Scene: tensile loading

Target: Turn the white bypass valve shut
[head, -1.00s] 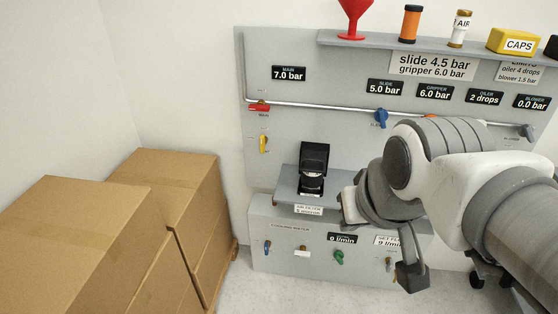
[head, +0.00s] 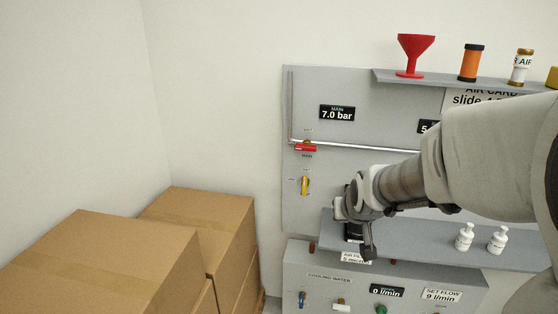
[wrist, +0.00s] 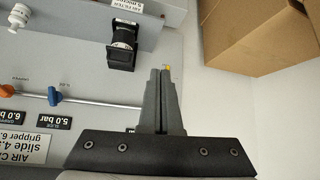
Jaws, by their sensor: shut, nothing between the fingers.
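The white bypass valve appears to be the small white handle (head: 340,307) on the lower panel, between a blue valve (head: 302,299) and a green one (head: 381,309). It lies below and left of my arm's end and apart from it. I cannot read its own label. My gripper (wrist: 162,72) is shut and empty in the wrist view, where the panel shows upside down. A bit of yellow (wrist: 167,68) shows just past its fingertips. The white handle is not seen in the wrist view.
A grey shelf (head: 430,240) with two small white bottles (head: 465,238) juts out above the lower panel. A black filter unit (wrist: 122,46) stands on it, mostly behind my arm in the head view. Cardboard boxes (head: 205,225) stand left. A red valve (head: 306,148) sits on the upper panel.

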